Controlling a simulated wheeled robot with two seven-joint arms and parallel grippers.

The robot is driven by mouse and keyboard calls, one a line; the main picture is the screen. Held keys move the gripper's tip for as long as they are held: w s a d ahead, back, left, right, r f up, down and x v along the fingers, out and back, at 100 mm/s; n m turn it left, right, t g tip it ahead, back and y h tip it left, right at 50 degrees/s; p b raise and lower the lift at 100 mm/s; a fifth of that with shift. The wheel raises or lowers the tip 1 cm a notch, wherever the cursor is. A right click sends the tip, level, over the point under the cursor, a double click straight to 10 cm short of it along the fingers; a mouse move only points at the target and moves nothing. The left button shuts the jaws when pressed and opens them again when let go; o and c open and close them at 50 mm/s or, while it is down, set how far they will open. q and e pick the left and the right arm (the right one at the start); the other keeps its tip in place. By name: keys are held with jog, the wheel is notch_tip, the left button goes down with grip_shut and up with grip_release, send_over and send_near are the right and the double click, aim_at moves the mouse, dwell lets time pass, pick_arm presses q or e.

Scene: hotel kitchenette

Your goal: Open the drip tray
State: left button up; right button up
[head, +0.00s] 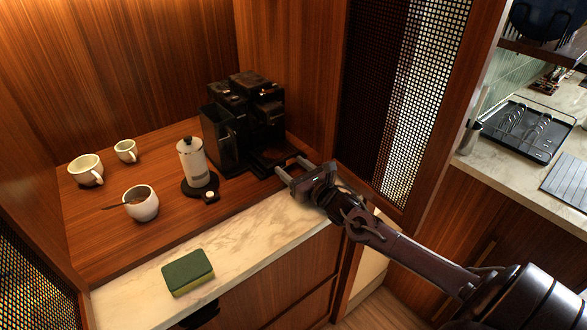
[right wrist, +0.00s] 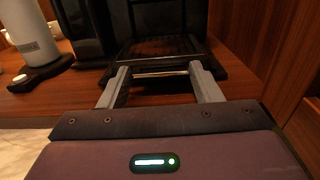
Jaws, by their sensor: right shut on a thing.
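The black coffee machine (head: 243,120) stands at the back right of the wooden niche. Its dark drip tray (head: 272,158) is low at the front; it also shows in the right wrist view (right wrist: 160,48), with a slatted top and a pale bar along its front edge. My right gripper (head: 291,168) reaches in from the right, and its fingers lie at the tray's front. In the right wrist view the fingers (right wrist: 163,72) stand apart at the two ends of the bar, shut on the tray. My left gripper is not in view.
A white canister (head: 196,163) on a black base stands left of the machine. Cups (head: 86,169) and a bowl with a spoon (head: 142,203) are farther left. A green sponge (head: 187,271) lies on the marble strip. A wooden wall (right wrist: 255,40) is close on the right.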

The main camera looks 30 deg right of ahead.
jog(key=c, duration=0.4)
jog(key=shift+o, duration=0.2)
jog(key=s+p, duration=0.1)
jog(key=s, duration=0.2)
jog(key=s+p, duration=0.2)
jog(key=s, duration=0.2)
jog(key=s+p, duration=0.2)
jog(key=s, duration=0.1)
jog(key=shift+s+d, duration=0.15)
jog(key=shift+d, duration=0.25)
jog(key=shift+s, duration=0.15)
jog(key=o, duration=1.4)
jog(key=s, duration=0.7)
jog(key=shift+s+d+b, duration=0.3)
jog(key=shift+s+b, duration=0.05)
jog(key=shift+b, duration=0.05)
